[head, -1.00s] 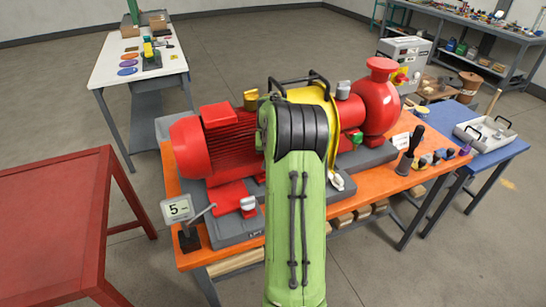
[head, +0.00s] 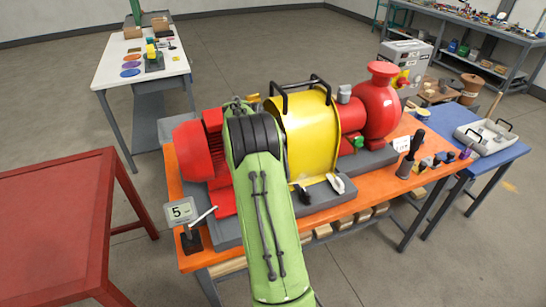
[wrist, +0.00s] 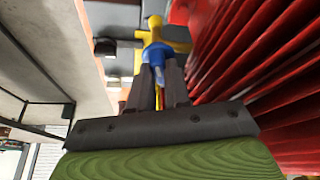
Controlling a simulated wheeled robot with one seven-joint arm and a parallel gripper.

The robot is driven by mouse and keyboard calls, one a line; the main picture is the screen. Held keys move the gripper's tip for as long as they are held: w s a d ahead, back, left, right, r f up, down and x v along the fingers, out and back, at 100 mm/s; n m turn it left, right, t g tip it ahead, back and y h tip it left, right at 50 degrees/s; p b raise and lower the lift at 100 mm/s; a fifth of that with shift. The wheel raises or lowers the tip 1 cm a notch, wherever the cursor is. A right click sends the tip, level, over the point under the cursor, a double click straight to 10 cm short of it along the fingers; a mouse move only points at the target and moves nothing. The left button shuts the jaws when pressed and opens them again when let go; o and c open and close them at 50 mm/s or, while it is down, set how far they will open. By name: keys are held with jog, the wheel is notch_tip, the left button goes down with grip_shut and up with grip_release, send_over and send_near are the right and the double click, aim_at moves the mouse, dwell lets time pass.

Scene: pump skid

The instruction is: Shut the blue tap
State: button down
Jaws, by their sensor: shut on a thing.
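In the wrist view the blue tap (wrist: 157,52) sits on a yellow fitting (wrist: 152,33), just beyond and between the dark fingertips of my gripper (wrist: 160,76). The fingers are shut on the tap's pale blue lever. In the head view my green arm hides the gripper and the tap, on the far side of the red motor (head: 196,150). A small part of a brass-coloured fitting (head: 253,98) shows past the arm there.
The motor's red fins (wrist: 250,50) are close on the right in the wrist view. A yellow guard (head: 308,130) with black handles and a red pump (head: 378,105) stand to the right on the orange bench (head: 385,188). A gauge display (head: 181,212) is at front left.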

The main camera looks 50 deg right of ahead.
jog(key=shift+m, duration=0.5)
jog(key=c, duration=1.1)
grip_release()
